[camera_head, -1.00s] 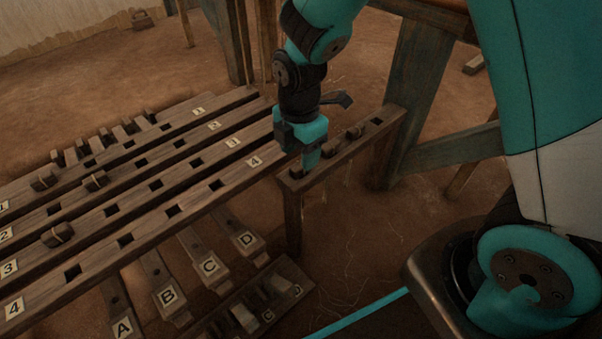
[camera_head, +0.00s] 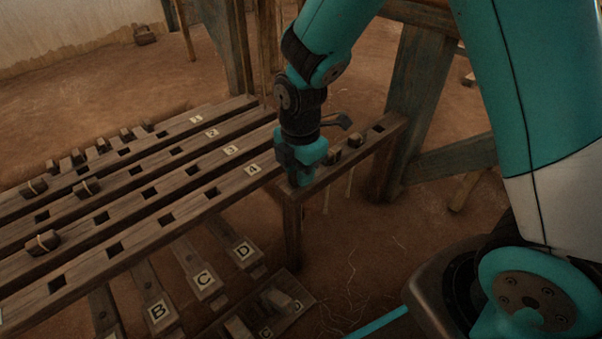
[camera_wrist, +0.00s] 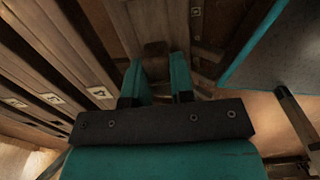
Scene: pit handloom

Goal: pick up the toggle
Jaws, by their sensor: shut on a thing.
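My gripper (camera_head: 302,181) is low at the near left end of a narrow wooden rack (camera_head: 352,158). Its teal fingers are shut on a toggle, which the fingers hide in the head view. In the wrist view my gripper (camera_wrist: 160,82) points at the wood, and a small dark block, seemingly the toggle (camera_wrist: 155,49), shows between the fingertips. I cannot tell whether it is still seated in the rack. Two other dark toggles stand farther along the rack, one (camera_head: 333,157) just beside my gripper and one (camera_head: 355,140) beyond it.
Several long slotted beams, labelled 1 to 4 (camera_head: 253,170), lie to the left, with banded blocks (camera_head: 42,243) on them. Lettered pedals (camera_head: 204,281) and a low block holder (camera_head: 268,310) lie below. A thick post (camera_head: 415,85) stands right of the rack.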

